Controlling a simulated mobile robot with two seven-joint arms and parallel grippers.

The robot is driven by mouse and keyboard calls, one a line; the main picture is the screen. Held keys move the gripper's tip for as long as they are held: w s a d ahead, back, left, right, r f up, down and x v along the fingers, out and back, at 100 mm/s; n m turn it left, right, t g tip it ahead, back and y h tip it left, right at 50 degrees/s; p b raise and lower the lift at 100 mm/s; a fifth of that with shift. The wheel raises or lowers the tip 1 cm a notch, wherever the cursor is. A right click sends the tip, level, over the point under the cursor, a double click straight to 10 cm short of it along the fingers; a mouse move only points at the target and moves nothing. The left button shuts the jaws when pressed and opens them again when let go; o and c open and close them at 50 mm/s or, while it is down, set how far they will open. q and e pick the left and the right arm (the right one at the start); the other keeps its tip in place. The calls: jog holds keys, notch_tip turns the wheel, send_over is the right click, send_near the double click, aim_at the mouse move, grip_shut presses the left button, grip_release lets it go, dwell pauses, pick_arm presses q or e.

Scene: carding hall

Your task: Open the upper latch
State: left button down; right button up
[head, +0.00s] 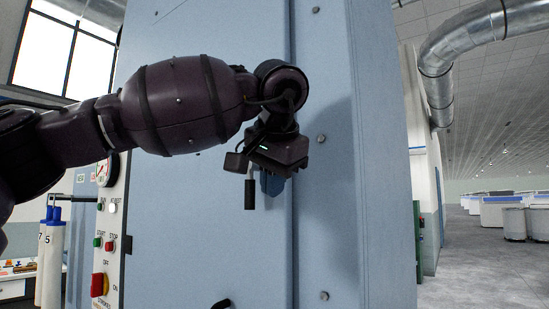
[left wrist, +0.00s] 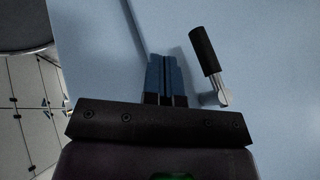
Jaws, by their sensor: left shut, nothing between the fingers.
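The upper latch (head: 250,194) is a black cylindrical handle on the light blue machine door, hanging straight down in the head view. In the left wrist view the black handle (left wrist: 204,50) joins a bright metal pivot (left wrist: 224,97). My left gripper (head: 272,184) is in front of the door, just right of the handle. Its blue fingers (left wrist: 165,62) are shut and empty, and a small gap separates them from the handle in the left wrist view. The gripper body hides the latch's upper end in the head view. My right gripper is not in view.
A second black handle (head: 221,304) shows at the bottom edge, lower on the door (head: 180,240). A control panel (head: 107,240) with buttons and a gauge stands left of the door. A vertical seam and bolts run to the right of the gripper. The aisle (head: 480,265) at right is open floor.

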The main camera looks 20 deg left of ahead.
pick_arm(q)
jog(key=w+a, duration=0.2)
jog(key=a, duration=0.1)
jog(key=shift+w+a+p, duration=0.1)
jog(key=shift+a+p, duration=0.15)
jog(key=shift+p, duration=0.1)
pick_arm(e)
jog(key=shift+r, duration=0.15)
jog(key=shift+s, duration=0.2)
pick_arm(q)
jog(key=shift+a+p, duration=0.1)
jog(key=shift+p, duration=0.3)
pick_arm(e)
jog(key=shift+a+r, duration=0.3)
